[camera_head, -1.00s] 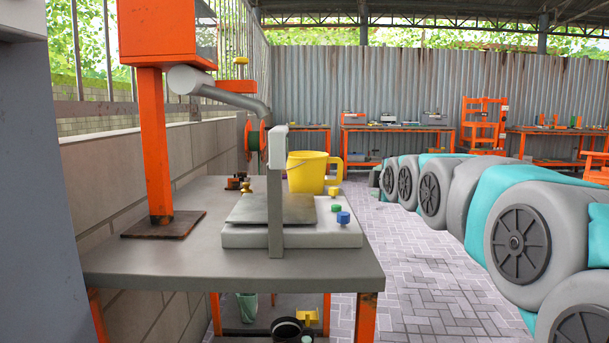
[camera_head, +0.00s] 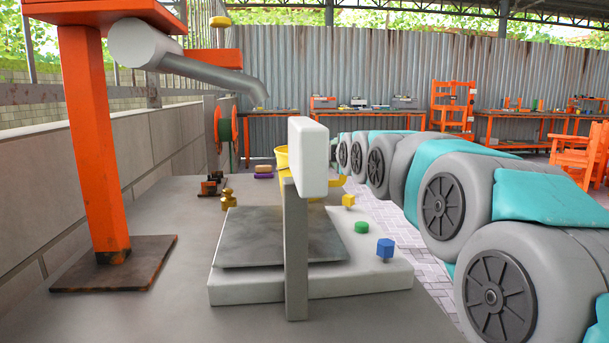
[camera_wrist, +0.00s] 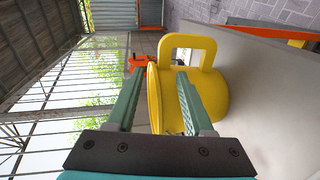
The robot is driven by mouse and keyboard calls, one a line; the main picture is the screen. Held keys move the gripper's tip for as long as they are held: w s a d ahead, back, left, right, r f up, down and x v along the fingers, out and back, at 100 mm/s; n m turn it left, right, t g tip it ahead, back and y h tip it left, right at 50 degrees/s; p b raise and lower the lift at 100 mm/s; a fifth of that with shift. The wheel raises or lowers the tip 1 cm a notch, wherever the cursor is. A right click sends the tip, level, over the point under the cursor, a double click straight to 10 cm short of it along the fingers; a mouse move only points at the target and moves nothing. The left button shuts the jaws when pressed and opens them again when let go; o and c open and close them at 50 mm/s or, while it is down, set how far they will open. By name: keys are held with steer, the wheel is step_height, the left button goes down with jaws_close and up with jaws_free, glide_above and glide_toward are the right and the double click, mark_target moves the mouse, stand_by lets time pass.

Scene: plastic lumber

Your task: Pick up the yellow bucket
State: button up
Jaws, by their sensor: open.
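The yellow bucket (camera_head: 282,156) stands at the far end of the grey table in the head view. It is mostly hidden behind the upright post and white head of a scale. In the wrist view the bucket (camera_wrist: 218,98) looks turned on its side, with its square handle (camera_wrist: 188,42) at the top. My gripper (camera_wrist: 158,73) is open, with two green fingers. The bucket's rim shows between the fingers, and the right finger overlaps its body. I cannot tell whether a finger touches it. My gripper does not show in the head view.
The white scale (camera_head: 275,290) with its grey post stands mid-table (camera_head: 160,318). An orange post (camera_head: 95,140) with a grey pipe rises at left.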

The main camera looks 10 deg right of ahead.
steer(key=shift+w+d+f+p, duration=0.15)
steer(key=shift+w+f, duration=0.15)
steer(key=shift+w, duration=0.7)
steer(key=shift+w+f+p, duration=0.15)
steer(key=shift+w+f, duration=0.15)
steer(key=shift+w, duration=0.65)
steer(key=shift+w+d+f+p, duration=0.15)
steer(key=shift+w+f, duration=0.15)
steer(key=shift+w, duration=0.7)
steer(key=shift+a, duration=0.1)
